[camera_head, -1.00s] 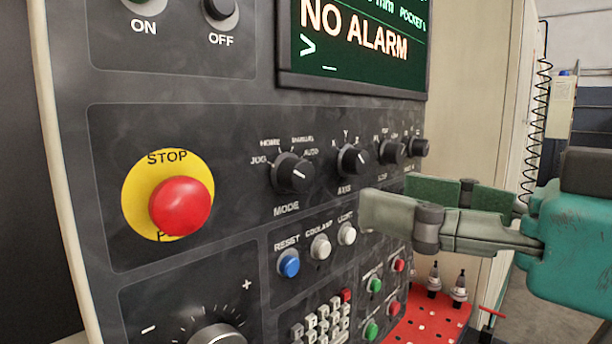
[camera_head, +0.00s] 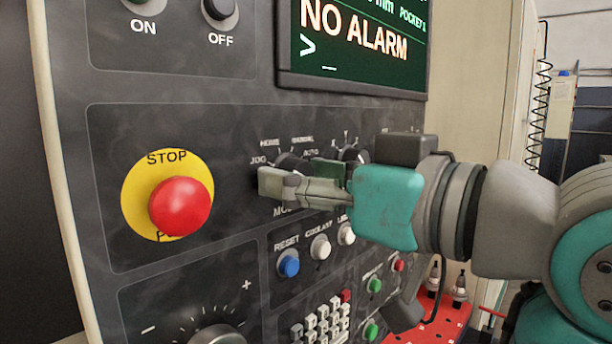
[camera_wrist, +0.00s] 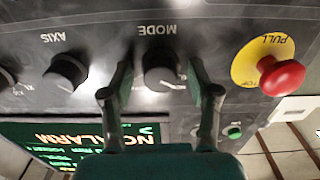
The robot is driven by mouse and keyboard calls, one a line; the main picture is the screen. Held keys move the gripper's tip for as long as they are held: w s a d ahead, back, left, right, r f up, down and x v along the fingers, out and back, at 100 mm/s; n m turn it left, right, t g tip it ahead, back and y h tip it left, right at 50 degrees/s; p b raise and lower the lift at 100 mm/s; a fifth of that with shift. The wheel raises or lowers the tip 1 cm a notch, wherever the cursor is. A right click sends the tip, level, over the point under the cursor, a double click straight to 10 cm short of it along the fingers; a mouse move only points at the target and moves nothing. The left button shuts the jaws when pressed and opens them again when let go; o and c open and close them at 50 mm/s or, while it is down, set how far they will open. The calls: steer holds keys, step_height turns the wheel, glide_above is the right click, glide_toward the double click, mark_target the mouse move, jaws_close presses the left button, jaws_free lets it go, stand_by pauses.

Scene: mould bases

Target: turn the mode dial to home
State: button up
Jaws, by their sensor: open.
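The mode dial (camera_head: 290,161) is a round black knob on the dark control panel, partly hidden behind my fingers in the head view. Its labels, JOG, HOME and others, curve around its upper side. In the upside-down wrist view, the mode dial (camera_wrist: 162,70) sits between my two fingers, with the MODE label above it. A pale mark shows on its lower right side there; I cannot tell which label it points at. My gripper (camera_wrist: 160,75) is open, one finger on each side of the knob with visible gaps. In the head view my gripper (camera_head: 291,180) is right at the dial.
The red STOP button (camera_head: 180,206) on its yellow disc stands out left of the dial. The axis dial (camera_head: 353,157) is close on the right, partly hidden. Blue RESET (camera_head: 289,263) and white buttons sit below. The screen (camera_head: 355,40) reads NO ALARM.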

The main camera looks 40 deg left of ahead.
steer(key=c, duration=1.1)
steer(key=shift+c, duration=0.2)
steer(key=shift+m, duration=3.9)
